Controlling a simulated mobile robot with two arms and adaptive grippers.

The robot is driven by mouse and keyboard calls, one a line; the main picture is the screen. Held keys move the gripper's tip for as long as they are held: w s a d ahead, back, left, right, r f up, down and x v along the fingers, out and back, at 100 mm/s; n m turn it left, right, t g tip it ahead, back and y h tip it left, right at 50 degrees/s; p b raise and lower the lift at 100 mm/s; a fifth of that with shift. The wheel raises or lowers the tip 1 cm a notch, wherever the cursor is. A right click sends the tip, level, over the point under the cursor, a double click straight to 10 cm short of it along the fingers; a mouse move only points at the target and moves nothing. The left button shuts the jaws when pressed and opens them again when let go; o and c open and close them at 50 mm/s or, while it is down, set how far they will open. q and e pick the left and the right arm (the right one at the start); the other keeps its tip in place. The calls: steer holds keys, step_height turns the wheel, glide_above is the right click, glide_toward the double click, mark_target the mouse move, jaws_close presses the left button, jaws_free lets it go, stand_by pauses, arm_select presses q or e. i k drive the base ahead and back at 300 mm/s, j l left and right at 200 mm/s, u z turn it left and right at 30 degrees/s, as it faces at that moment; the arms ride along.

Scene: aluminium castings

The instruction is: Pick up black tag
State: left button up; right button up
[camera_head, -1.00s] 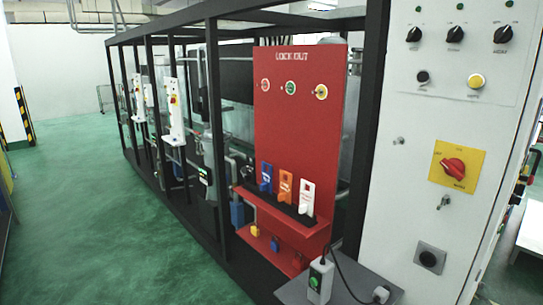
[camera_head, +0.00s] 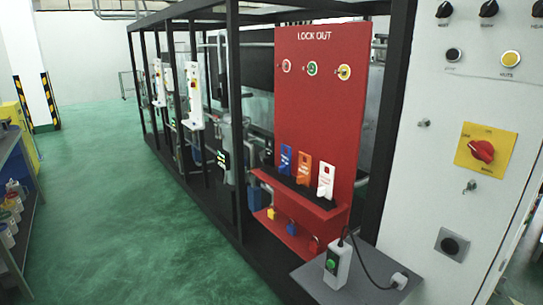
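Neither of my grippers is in view.
A grey table (camera_head: 312,283) at the front holds a box with a green button (camera_head: 338,264) and a cable. A white control panel (camera_head: 455,130) stands on the right. A shelf rack (camera_head: 22,190) is at the left edge. Green floor (camera_head: 135,220) between is clear.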

mark_target(269, 158)
steer(key=z, duration=0.45)
steer(key=i+j+z, duration=0.15)
steer(key=j+z, duration=0.15)
steer(key=j, duration=0.15)
steer(key=i+j+z, duration=0.1)
steer(key=j+z, duration=0.55)
steer(key=j, duration=0.25)
